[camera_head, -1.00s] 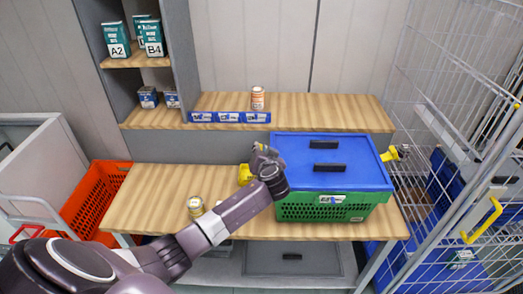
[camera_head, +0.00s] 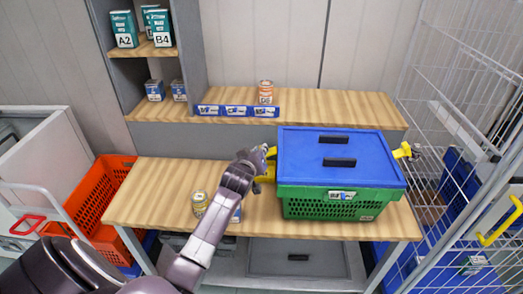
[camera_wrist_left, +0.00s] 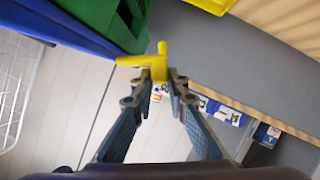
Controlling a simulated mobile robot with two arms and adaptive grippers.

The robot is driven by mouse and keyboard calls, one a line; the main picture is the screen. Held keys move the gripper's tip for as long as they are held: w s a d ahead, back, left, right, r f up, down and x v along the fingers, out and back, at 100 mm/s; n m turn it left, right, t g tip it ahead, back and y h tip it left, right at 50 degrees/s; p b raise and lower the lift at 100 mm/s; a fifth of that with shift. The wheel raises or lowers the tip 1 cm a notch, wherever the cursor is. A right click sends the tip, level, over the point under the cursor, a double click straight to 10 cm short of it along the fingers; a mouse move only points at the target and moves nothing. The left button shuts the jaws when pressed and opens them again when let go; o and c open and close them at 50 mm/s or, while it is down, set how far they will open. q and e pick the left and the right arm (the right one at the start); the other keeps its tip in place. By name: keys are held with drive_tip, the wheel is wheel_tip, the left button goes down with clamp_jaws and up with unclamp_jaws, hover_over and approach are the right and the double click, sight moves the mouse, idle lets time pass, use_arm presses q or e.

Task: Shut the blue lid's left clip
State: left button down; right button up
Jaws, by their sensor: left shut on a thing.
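The blue lid (camera_head: 370,155) with two dark handles lies on the green crate (camera_head: 300,207) on the wooden bench. The yellow left clip (camera_head: 271,152) is at the crate's left side, partly hidden by my gripper. My left gripper (camera_head: 265,162) is at that side, shut on the clip. In the left wrist view the yellow clip piece (camera_wrist_left: 140,60) sits between the fingertips of my left gripper (camera_wrist_left: 160,78), beside the green crate (camera_wrist_left: 85,18). The exact fit of clip to lid is hidden. The yellow right clip (camera_head: 403,151) sticks out on the crate's other side. My right gripper is not in view.
A can (camera_head: 200,203) stands on the bench (camera_head: 150,195) near my left forearm. A wire cage (camera_head: 450,110) stands close on the right. An orange tote (camera_head: 100,205) is at the left. A raised shelf (camera_head: 350,108) behind holds another can (camera_head: 266,92).

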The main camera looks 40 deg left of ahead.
use_arm(q)
drive_tip(key=shift+f+n+t+h+b, duration=0.55)
drive_tip(key=shift+f+n, duration=0.25)
drive_tip(key=shift+n, duration=0.3)
drive_tip(key=shift+f+n+t+h+b, duration=0.25)
drive_tip(key=shift+f+n+t+b, duration=0.2)
drive_tip(key=shift+f+n+b, duration=0.45)
drive_tip(key=n+b, duration=0.1)
drive_tip(key=b, duration=0.1)
drive_tip(key=f+n+t+b, duration=0.1)
drive_tip(key=d+n+t+b, duration=0.1)
drive_tip(key=n+b, duration=0.1)
drive_tip(key=shift+w+f+h+b, duration=0.3)
drive_tip(key=shift+w+f+h, duration=0.05)
drive_tip(key=shift+f+h, duration=0.05)
drive_tip(key=shift+w+d+f+n+t+b, duration=0.2)
drive_tip(key=shift+d+n+t+b, duration=0.2)
drive_tip(key=shift+n+b, duration=0.75)
drive_tip(key=shift+r, duration=0.1)
drive_tip(key=c, duration=1.9)
unclamp_jaws()
